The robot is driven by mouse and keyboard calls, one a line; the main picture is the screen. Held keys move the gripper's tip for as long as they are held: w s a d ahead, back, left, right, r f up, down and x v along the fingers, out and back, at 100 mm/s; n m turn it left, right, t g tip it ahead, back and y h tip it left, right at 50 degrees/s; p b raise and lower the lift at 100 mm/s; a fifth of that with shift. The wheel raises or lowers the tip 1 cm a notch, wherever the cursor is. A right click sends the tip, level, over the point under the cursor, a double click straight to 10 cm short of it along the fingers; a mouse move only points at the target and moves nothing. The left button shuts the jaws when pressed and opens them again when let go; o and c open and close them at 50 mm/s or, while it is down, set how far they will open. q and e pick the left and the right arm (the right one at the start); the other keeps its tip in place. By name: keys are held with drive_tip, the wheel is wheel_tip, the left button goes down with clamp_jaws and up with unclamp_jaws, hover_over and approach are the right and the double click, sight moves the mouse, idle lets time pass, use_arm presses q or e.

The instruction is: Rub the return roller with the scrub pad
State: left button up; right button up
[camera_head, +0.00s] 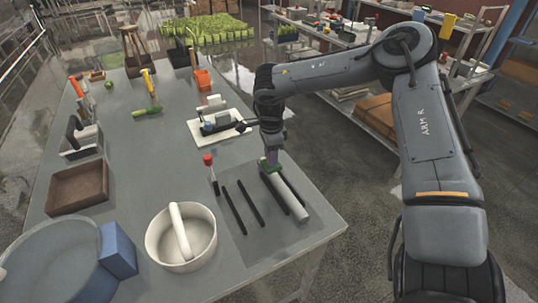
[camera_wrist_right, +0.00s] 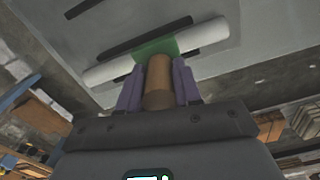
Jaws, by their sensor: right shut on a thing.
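The return roller (camera_head: 287,196) is a pale grey-white cylinder lying near the table's right edge, beside a dark bar. It also shows in the right wrist view (camera_wrist_right: 203,36), running across the top. My left gripper is not in view.
Dark rods (camera_head: 234,210) lie left of the roller on the grey mat. A red-topped tool (camera_head: 210,172), a white round pan (camera_head: 181,240), a blue block (camera_head: 118,250) and a brown tray (camera_head: 77,188) stand on the table. A white board with a device (camera_head: 218,125) lies behind.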

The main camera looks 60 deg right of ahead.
wheel_tip(320, 180, up, 2)
drive_tip(key=shift+r+p, duration=0.1)
drive_tip(key=shift+p, duration=0.65)
